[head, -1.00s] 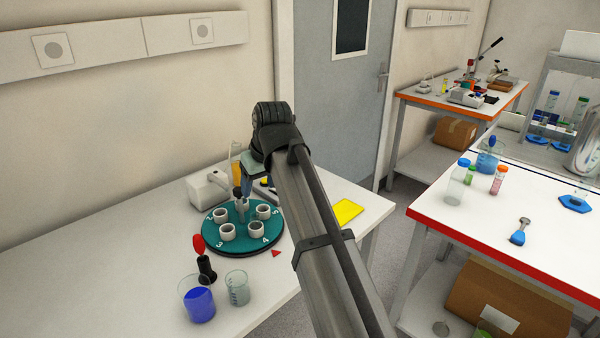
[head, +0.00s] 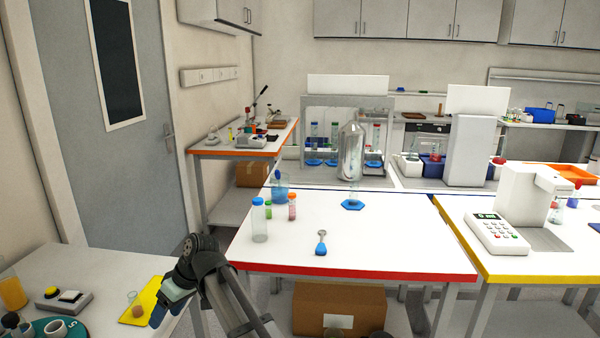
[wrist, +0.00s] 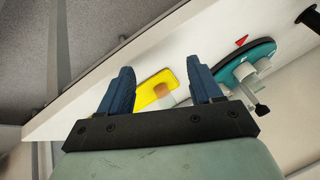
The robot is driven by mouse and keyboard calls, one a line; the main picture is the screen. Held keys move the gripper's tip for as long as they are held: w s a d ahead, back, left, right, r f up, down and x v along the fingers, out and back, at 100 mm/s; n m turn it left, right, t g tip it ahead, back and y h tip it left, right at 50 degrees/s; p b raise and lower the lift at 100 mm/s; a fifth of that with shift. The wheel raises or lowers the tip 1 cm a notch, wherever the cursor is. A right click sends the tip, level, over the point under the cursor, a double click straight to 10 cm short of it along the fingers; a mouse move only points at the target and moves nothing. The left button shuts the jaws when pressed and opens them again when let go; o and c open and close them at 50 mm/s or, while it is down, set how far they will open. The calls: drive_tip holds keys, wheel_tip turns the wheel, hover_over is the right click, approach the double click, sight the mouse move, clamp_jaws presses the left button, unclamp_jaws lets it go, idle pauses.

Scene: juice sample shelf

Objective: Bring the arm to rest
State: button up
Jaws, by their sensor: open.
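My gripper (head: 172,303) shows at the lower left of the head view, in front of the right edge of the left white table (head: 95,263). In the wrist view its two blue fingers (wrist: 160,92) are spread apart with nothing between them that they touch. Beyond the fingers lie the yellow mat (wrist: 144,95) and a small brown stopper (wrist: 162,90) on the table. The stopper also shows on the yellow mat (head: 152,290) in the head view.
The teal numbered carousel (wrist: 233,62) stands near the right finger in the wrist view. Grey floor lies open between the two tables. A cardboard box (head: 340,308) sits under the red-edged table.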

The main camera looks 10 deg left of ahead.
drive_tip(key=w+d+f+m, duration=0.2)
drive_tip(key=d+f, duration=0.6)
drive_tip(key=f, duration=0.1)
drive_tip(key=w+d+f+m, duration=0.2)
drive_tip(key=w+d+f, duration=0.1)
drive_tip(key=d+f, duration=0.6)
drive_tip(key=s+d+f+m+h, duration=0.1)
drive_tip(key=s+d+f+m, duration=0.1)
drive_tip(key=d+f, duration=0.55)
drive_tip(key=s+d+f+m+h, duration=0.2)
drive_tip(key=s+d+f, duration=0.1)
drive_tip(key=d+f, duration=0.5)
drive_tip(key=s+d+f+m+g+h, duration=0.1)
drive_tip(key=s+d+f+m+g, duration=0.15)
drive_tip(key=s+d+f, duration=0.85)
drive_tip(key=s+d+f+m, duration=0.1)
drive_tip(key=s+d+f, duration=0.1)
drive_tip(key=s+d, duration=0.2)
drive_tip(key=s+d+f+m+g+h, duration=0.1)
drive_tip(key=s+d+f, duration=0.2)
drive_tip(key=s, duration=0.4)
drive_tip(key=s+d+f+m+g+h, duration=0.1)
drive_tip(key=s+d+f+m, duration=0.1)
drive_tip(key=s+d, duration=0.3)
drive_tip(key=shift+s+d+f, duration=0.3)
drive_tip(key=shift+s+f, duration=0.2)
drive_tip(key=shift+s, duration=0.35)
